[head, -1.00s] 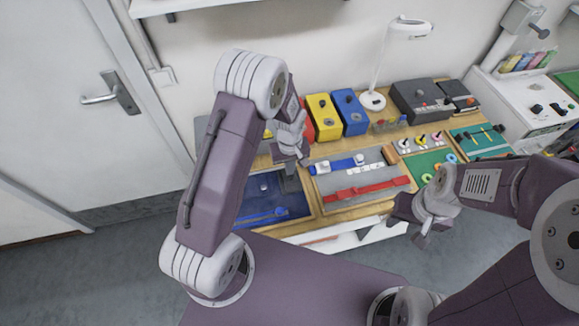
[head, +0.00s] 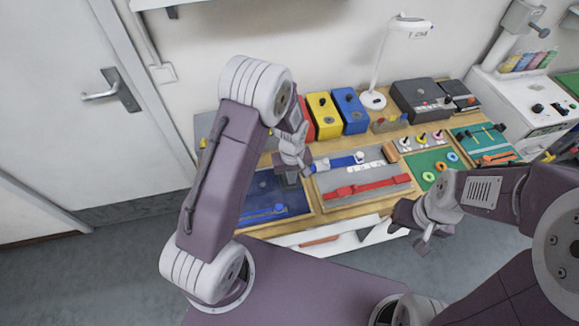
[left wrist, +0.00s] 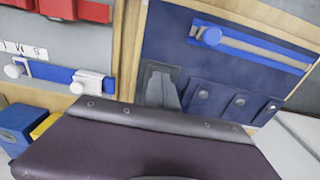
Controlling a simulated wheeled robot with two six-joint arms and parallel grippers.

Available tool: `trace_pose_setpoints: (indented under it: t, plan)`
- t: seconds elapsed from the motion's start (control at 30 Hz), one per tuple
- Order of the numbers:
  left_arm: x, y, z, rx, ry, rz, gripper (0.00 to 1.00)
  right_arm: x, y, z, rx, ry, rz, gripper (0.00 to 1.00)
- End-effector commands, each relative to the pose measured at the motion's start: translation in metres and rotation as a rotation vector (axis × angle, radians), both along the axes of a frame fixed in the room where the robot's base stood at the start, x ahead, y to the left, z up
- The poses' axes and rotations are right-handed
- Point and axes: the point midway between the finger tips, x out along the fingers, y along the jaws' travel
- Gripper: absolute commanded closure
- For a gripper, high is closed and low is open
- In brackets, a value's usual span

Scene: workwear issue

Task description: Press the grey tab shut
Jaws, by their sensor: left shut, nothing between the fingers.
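A dark blue panel (left wrist: 275,75) lies on the bench; it also shows in the head view (head: 295,203). What looks like the grey tab (left wrist: 171,70) sits at the end of a row of blue button flaps (left wrist: 235,104) on this panel. In the head view the left gripper (head: 291,176) is over the panel's far part. My right gripper (head: 423,243) hangs in front of the bench; its fingers are too small to read.
A grey board (head: 335,184) with blue and red straps lies to the right. Yellow (head: 322,117) and blue boxes stand behind. A lamp (head: 373,99) stands at the back.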

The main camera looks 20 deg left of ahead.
Motion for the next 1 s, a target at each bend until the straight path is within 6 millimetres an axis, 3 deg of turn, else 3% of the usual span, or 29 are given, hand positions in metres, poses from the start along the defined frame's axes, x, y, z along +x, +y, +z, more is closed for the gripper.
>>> trace_pose_setpoints:
  t: [0.07,1.0]
  plan:
    - [-0.002,-0.001,-0.006,0.000,0.001,-0.001,1.00,0.000,0.000,-0.005,0.000,0.000,0.000,0.64]
    - [0.011,0.007,0.004,-0.001,0.001,0.000,1.00,0.000,0.000,0.005,0.000,0.000,0.000,0.64]
